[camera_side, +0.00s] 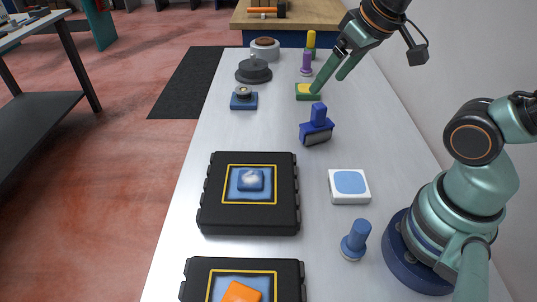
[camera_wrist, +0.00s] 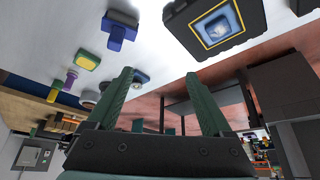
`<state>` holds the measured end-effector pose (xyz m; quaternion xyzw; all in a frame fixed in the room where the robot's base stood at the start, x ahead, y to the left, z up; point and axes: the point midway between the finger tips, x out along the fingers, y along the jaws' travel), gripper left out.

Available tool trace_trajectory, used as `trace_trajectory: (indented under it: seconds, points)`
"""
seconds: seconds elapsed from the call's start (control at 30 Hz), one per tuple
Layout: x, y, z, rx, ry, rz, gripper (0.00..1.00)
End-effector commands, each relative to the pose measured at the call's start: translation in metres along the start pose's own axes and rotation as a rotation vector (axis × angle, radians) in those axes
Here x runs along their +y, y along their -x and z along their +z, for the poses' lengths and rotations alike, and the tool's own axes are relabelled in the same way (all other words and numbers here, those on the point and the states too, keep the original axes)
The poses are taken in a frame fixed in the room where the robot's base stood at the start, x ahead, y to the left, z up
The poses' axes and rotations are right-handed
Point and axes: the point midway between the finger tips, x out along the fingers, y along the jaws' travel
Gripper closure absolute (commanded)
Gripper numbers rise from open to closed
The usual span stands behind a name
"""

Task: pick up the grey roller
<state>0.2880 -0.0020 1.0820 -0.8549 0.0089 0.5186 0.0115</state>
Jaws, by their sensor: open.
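The grey roller (camera_side: 317,138) has a grey drum and a blue body with an upright blue handle. It stands on the white table in the side view, nearer the camera than my gripper (camera_side: 331,83). In the wrist view, the blue roller body (camera_wrist: 121,22) shows at the top, left of centre. My gripper is open and empty, its two green fingers well apart in the wrist view (camera_wrist: 158,75). In the side view one fingertip overlaps a green block with a yellow top (camera_side: 306,91); I cannot tell the height between them.
Beyond are a purple stamp (camera_side: 306,66), a yellow stamp (camera_side: 311,42), a dark disc (camera_side: 254,71), a tape roll (camera_side: 265,48) and a blue block with a knob (camera_side: 243,101). Nearer are a black case (camera_side: 248,215), a white-and-blue pad (camera_side: 349,186) and a blue stamp (camera_side: 355,240).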

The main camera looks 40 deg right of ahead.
Motion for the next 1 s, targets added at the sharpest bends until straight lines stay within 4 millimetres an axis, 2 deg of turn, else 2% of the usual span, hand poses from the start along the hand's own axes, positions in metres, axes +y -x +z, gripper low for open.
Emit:
trace_trajectory:
  seconds: [0.27, 0.5, 0.73, 1.0]
  points:
    - [0.029, -0.016, -0.029, -0.152, -0.35, 0.06, 0.16]
    - [0.066, -0.048, -0.054, -0.293, -0.736, 0.155, 0.16]
    - [0.098, -0.08, -0.062, -0.391, -1.024, 0.248, 0.16]
    - [0.109, -0.098, -0.059, -0.424, -1.126, 0.287, 0.16]
